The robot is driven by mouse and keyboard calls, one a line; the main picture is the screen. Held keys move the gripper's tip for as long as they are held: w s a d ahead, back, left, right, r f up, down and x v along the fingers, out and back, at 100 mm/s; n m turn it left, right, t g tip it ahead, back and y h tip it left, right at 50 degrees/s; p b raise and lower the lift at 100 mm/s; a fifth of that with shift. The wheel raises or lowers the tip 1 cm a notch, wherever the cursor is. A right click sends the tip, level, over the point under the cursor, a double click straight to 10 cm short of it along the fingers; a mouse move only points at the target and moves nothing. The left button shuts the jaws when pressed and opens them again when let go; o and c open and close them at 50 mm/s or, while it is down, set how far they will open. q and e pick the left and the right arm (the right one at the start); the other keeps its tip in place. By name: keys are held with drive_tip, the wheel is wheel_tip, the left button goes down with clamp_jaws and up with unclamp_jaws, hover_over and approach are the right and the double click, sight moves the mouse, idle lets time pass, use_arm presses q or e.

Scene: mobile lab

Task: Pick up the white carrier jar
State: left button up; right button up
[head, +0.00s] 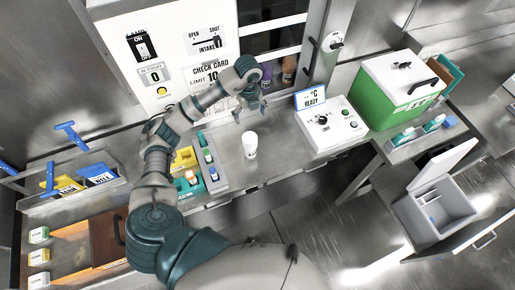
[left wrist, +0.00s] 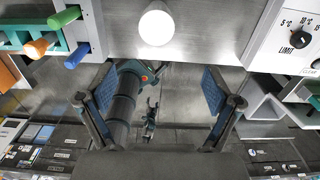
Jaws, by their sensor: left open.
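The white carrier jar (head: 250,145) stands upright on the steel bench, near its front edge. In the left wrist view its round white top (left wrist: 156,27) shows at the top centre, beyond my fingertips. My left gripper (head: 252,106) is open and empty, above and behind the jar in the head view. Its two blue-padded fingers are spread wide in the left wrist view (left wrist: 160,92), with nothing between them. The gripper and the jar are apart. My right gripper cannot be made out in either view.
A grey rack with coloured vials (head: 208,160) stands left of the jar. A control box with a "READY" sign (head: 330,126) stands to its right, then a green and white box (head: 400,90). An open white case (head: 437,205) is at the lower right. The bench around the jar is clear.

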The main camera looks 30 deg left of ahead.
sight(249, 137)
use_arm(q)
drive_tip(key=f, duration=0.5)
drive_tip(key=f+p, duration=0.1)
drive_tip(key=f, duration=0.4)
drive_tip(key=shift+d+f, duration=0.2)
drive_tip(key=shift+f, duration=0.05)
drive_tip(key=shift+s+a+f+p, duration=0.1)
drive_tip(key=shift+a+f+p, duration=0.15)
drive_tip(key=shift+f, duration=0.75)
drive_tip(key=shift+w+a+f+p, duration=0.1)
drive_tip(key=shift+f+p, duration=0.2)
drive_tip(key=shift+f, duration=0.75)
drive_tip(key=shift+s+a+f+p, duration=0.1)
drive_tip(key=shift+a+f+p, duration=0.15)
drive_tip(key=shift+f, duration=0.75)
drive_tip(key=shift+d, duration=0.1)
drive_tip(key=c, duration=1.5)
drive_tip(key=shift+r, duration=0.1)
drive_tip(key=shift+c, duration=0.6)
drive_tip(key=shift+r, duration=0.1)
